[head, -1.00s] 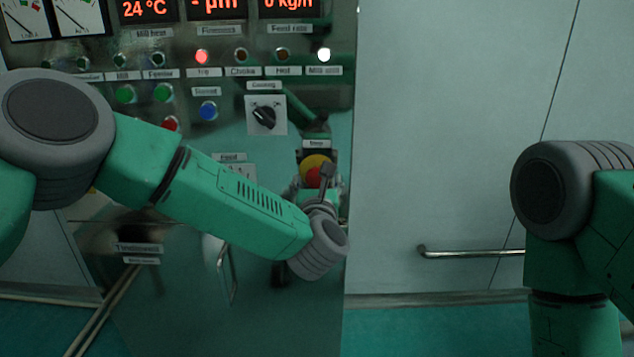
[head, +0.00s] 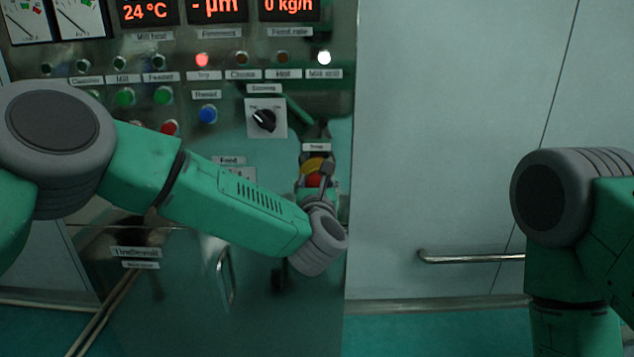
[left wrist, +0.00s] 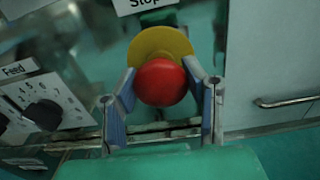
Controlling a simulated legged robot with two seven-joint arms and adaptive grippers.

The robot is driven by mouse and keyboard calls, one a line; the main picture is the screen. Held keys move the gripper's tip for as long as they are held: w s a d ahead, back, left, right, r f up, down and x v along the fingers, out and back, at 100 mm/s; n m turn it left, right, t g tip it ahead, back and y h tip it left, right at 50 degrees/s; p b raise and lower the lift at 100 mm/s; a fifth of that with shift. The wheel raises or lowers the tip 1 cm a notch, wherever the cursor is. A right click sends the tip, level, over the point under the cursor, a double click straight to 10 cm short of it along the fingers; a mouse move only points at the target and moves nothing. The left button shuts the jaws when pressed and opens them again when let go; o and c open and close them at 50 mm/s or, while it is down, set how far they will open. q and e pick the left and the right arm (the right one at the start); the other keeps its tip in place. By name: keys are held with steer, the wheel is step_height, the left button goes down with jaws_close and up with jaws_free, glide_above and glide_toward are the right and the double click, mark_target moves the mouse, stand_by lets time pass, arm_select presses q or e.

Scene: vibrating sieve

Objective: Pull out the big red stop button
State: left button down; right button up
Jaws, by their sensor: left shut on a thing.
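The big red stop button (left wrist: 161,82) sits on a yellow round base in the left wrist view, below a label reading "Stop" (left wrist: 150,3). In the head view the red button (head: 314,180) shows partly, behind my gripper, near the right edge of the control panel. My left gripper (left wrist: 161,92) has one finger on each side of the red button and is shut on it. In the head view the left gripper (head: 316,182) is at the button, and part of it is hidden by my wrist. My right gripper is out of the picture.
The steel control panel has a black rotary switch (head: 264,120) above the button and a blue button (head: 208,114) to the left. A Feed dial (left wrist: 43,113) is left of the button. A handrail (head: 470,258) runs along the wall at right.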

arm_select(q)
steer(key=shift+s+d+f, duration=0.1)
steer(key=shift+s+d, duration=0.05)
steer(key=shift+s, duration=0.15)
steer(key=c, duration=1.1)
jaws_free()
steer(key=shift+o, duration=1.2)
steer(key=s, duration=1.2)
